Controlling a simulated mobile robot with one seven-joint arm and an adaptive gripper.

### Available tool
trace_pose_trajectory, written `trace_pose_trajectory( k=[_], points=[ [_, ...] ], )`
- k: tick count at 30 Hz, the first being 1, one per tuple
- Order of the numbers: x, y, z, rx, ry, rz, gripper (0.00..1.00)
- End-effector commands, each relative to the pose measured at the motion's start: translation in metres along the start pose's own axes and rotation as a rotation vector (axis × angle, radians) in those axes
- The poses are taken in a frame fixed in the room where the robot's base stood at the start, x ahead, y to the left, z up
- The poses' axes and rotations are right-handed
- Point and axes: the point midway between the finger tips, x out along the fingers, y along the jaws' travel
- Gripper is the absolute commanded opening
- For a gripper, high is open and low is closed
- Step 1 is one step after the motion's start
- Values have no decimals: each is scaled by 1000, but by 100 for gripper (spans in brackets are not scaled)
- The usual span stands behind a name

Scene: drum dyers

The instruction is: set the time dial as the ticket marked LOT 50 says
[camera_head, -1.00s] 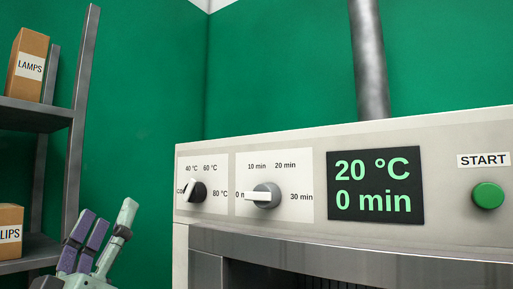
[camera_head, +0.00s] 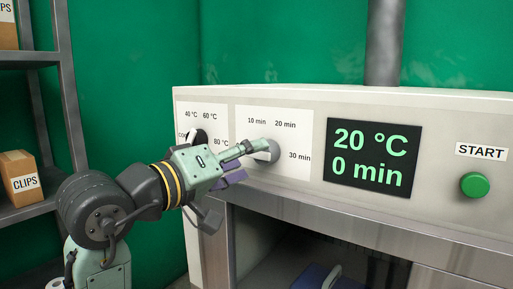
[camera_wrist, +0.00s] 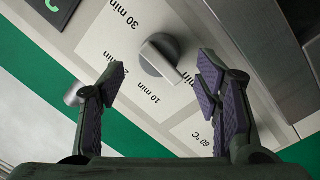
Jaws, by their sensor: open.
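The time dial (camera_wrist: 160,58) is a grey knob with a pale pointer bar on a white plate marked 10, 20 and 30 min. In the head view the dial (camera_head: 268,151) is partly hidden by my gripper (camera_head: 240,163). The wrist view shows my gripper (camera_wrist: 162,82) open, with the dial between and just beyond its purple-padded fingertips, not clasped. The display (camera_head: 373,154) reads 20 °C and 0 min. No ticket marked LOT 50 is in view.
The temperature dial (camera_head: 199,136) is left of the time dial, partly behind my gripper. The green START button (camera_head: 475,185) is at the right. A metal shelf (camera_head: 66,100) with a CLIPS box (camera_head: 20,178) stands at the left. A blue object (camera_head: 312,279) lies in the opening below.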

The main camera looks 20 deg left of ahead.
Motion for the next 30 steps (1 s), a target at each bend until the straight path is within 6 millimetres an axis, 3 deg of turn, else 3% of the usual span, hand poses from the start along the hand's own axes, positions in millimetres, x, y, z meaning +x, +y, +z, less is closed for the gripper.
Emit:
trace_pose_trajectory(
  k=[7, 18, 30],
  points=[
    [30, 1, -1, 0, 0, 0, 58],
    [36, 0, 0, 1, 2, 0, 57],
    [35, 0, 0, 2, 1, 1, 31]
  ],
)
